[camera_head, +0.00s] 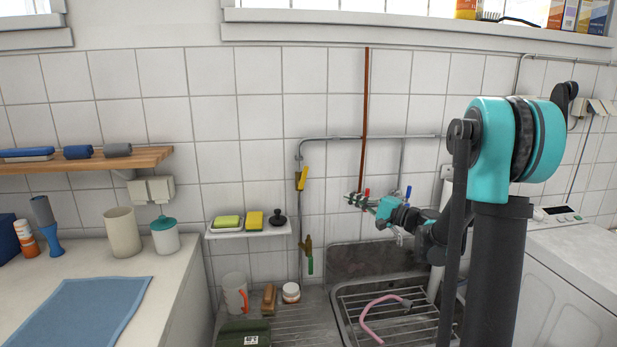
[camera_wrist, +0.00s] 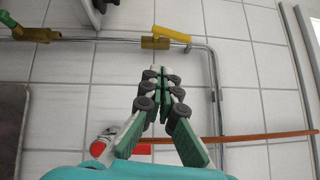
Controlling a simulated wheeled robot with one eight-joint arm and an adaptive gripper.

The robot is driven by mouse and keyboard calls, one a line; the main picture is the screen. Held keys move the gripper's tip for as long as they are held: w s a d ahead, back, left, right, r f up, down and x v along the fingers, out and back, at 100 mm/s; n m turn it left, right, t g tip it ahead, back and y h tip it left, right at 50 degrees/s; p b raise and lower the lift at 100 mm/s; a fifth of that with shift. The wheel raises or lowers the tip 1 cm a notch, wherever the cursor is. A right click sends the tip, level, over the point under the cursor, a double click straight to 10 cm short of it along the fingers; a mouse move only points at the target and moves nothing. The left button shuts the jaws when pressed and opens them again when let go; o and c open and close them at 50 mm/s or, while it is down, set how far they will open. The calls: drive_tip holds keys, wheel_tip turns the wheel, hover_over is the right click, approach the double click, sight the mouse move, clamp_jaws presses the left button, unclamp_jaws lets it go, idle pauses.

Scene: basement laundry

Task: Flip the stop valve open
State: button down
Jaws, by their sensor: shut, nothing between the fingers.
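Two lever valves sit on the grey pipe on the tiled wall; I cannot tell which is the stop valve. The upper one has a yellow lever (camera_head: 302,178), lying nearly along the pipe with a slight tilt. It also shows at the top of the wrist view, as a yellow lever (camera_wrist: 173,34) on a brass body (camera_wrist: 155,43). The lower one has a green lever (camera_head: 310,264) hanging down. My gripper (camera_head: 352,199) is shut and empty, right of the pipe and apart from both levers. In the wrist view its fingertips (camera_wrist: 160,72) point toward the yellow lever.
A reddish-brown pipe (camera_head: 365,110) runs vertically near my gripper. A tap with a blue handle (camera_head: 408,193) is behind my arm, above the sink (camera_head: 345,312). The wall between gripper and yellow lever looks clear.

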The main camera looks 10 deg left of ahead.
drive_tip(key=w+r, duration=0.2)
drive_tip(key=t, duration=0.1)
approach(303, 177)
drive_tip(key=shift+w+a+r, duration=0.75)
drive_tip(key=shift+w+a, duration=1.1)
drive_tip(key=shift+w, duration=0.75)
drive_tip(key=shift+m+y, duration=0.4)
drive_tip(key=shift+a+r, duration=0.1)
drive_tip(key=shift+s+a+r+n+h, duration=0.2)
drive_tip(key=shift+a+r+n+h, duration=0.1)
drive_tip(key=shift+a+r+n, duration=0.25)
drive_tip(key=shift+d, duration=0.1)
